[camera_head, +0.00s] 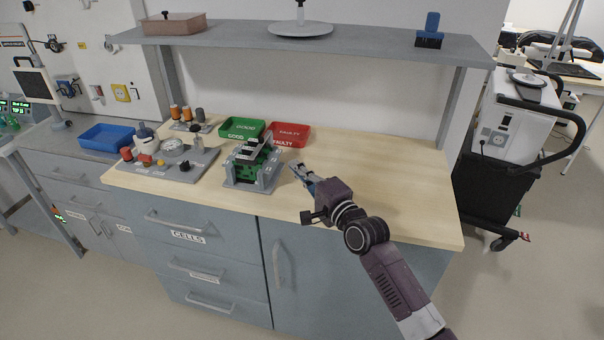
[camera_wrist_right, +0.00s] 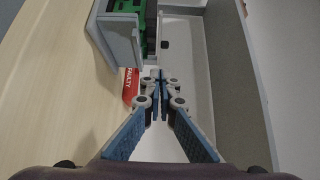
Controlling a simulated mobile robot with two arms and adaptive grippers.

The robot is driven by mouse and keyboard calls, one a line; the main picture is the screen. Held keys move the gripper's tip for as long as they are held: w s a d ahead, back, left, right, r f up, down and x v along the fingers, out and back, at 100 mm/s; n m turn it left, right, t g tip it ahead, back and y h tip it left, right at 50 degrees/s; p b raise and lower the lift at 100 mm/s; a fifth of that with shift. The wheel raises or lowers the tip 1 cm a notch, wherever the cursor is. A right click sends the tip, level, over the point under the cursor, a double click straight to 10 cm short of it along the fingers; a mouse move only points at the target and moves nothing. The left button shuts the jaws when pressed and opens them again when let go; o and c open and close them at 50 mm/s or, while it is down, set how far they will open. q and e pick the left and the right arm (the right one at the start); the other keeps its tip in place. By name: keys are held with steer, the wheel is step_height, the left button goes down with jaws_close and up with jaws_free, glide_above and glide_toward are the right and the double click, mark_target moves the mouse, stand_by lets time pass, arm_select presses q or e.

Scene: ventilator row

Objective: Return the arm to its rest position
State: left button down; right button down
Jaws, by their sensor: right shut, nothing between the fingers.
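My right arm comes in from the lower right of the head view, and its gripper (camera_head: 297,171) is over the wooden bench top (camera_head: 395,185). The right gripper is shut and empty. In the right wrist view its fingertips (camera_wrist_right: 160,88) meet with nothing between them. The gripper is just right of a grey fixture (camera_head: 262,181) that holds a green board (camera_head: 247,158), and apart from it as far as I can tell. Part of that fixture shows at the top of the wrist view (camera_wrist_right: 118,38). My left gripper is not in view.
A green GOOD bin (camera_head: 241,122) and a red FAULTY bin (camera_head: 300,128) stand behind the fixture. A grey panel with knobs (camera_head: 198,165) and a blue tray (camera_head: 106,130) are to the left. A shelf (camera_head: 350,40) hangs above. The bench's right part is clear.

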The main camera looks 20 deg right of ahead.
steer(key=s+a+f+n+g, duration=0.3)
steer(key=s+f+n, duration=0.1)
steer(key=s+f, duration=0.35)
steer(key=s+a+f+n+g, duration=0.3)
steer(key=s+f+n+g, duration=0.15)
steer(key=s+f, duration=0.35)
steer(key=s+d+f+n+g+h, duration=0.1)
steer(key=s+f+n+g, duration=0.15)
steer(key=s, duration=0.65)
steer(key=s+d+f+n+g+h, duration=0.2)
steer(key=s+n, duration=0.1)
steer(key=s, duration=0.6)
steer(key=s+d+f+n+g+h, duration=0.1)
steer(key=s+f+n+g, duration=0.15)
steer(key=s, duration=0.65)
step_height(320, 180, down, 27)
steer(key=s+n, duration=0.1)
steer(key=s, duration=0.1)
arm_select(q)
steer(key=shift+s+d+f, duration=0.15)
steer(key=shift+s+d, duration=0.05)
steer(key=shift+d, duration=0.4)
arm_select(e)
steer(key=s+d+f+g, duration=0.2)
steer(key=s+d+f, duration=0.1)
steer(key=s+f, duration=1.1)
steer(key=shift+s+d+f, duration=0.15)
steer(key=shift+s+f, duration=0.2)
steer(key=shift+s, duration=0.8)
